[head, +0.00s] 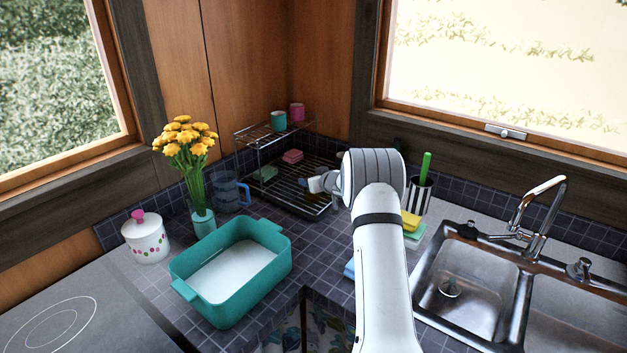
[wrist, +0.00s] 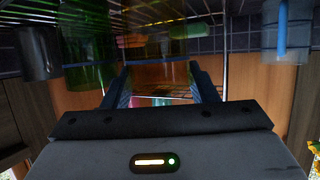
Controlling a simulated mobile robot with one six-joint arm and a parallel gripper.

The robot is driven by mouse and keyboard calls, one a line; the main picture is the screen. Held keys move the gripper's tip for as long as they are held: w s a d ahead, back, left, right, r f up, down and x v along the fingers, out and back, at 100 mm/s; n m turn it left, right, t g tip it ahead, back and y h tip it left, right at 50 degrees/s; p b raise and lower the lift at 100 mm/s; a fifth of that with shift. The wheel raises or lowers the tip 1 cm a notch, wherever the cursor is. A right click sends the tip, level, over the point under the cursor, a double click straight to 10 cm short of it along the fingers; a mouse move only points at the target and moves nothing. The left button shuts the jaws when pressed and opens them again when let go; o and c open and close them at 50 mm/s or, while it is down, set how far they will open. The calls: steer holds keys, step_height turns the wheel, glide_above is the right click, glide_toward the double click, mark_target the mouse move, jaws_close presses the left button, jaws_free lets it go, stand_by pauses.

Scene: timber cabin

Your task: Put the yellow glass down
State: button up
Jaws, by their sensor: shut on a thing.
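My gripper (wrist: 162,88) shows in the wrist view with its two blue-grey fingers apart, one on each side of a see-through amber-yellow glass (wrist: 160,74). It is shut on this glass. The wrist picture is dark and looks upside down, so the glass's base and rim are hard to make out. In the head view my arm reaches toward the wire dish rack (head: 290,190) in the corner. The gripper's end is mostly hidden behind my wrist there, and the glass cannot be seen. I cannot tell whether the glass touches the rack or the counter.
A blue pitcher (head: 228,190), yellow flowers (head: 186,138) and a teal basin (head: 205,300) stand left of the rack. A striped holder (head: 418,195), yellow sponge (head: 410,221) and sink (head: 455,285) lie right. A teal cup (head: 278,120) and pink cup (head: 297,112) sit on the upper shelf.

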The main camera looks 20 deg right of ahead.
steer(key=o, duration=1.2)
steer(key=shift+f, duration=0.1)
steer(key=s+a+r+m+g+h+b, duration=0.1)
steer(key=s+r+h, duration=0.1)
steer(key=s+r, duration=0.45)
steer(key=s+a+r+m+g+h, duration=0.15)
steer(key=s+r, duration=0.25)
steer(key=s, duration=0.5)
steer(key=s+a+r+h+b, duration=0.1)
steer(key=s+r+h, duration=0.1)
steer(key=s+r, duration=0.45)
steer(key=s+a+f+g+y, duration=0.1)
steer(key=s+a, duration=0.3)
steer(key=s, duration=0.7)
steer(key=s+a+f+g+y, duration=0.1)
steer(key=s+a+f+g, duration=0.2)
steer(key=s, duration=0.8)
steer(key=s+a+f+g+y, duration=0.1)
steer(key=s+a+f+g, duration=0.1)
steer(key=s+a, duration=0.5)
steer(key=s+g, duration=0.1)
steer(key=s, duration=0.3)
steer(key=shift+a+g, duration=0.25)
steer(key=shift+g, duration=0.1)
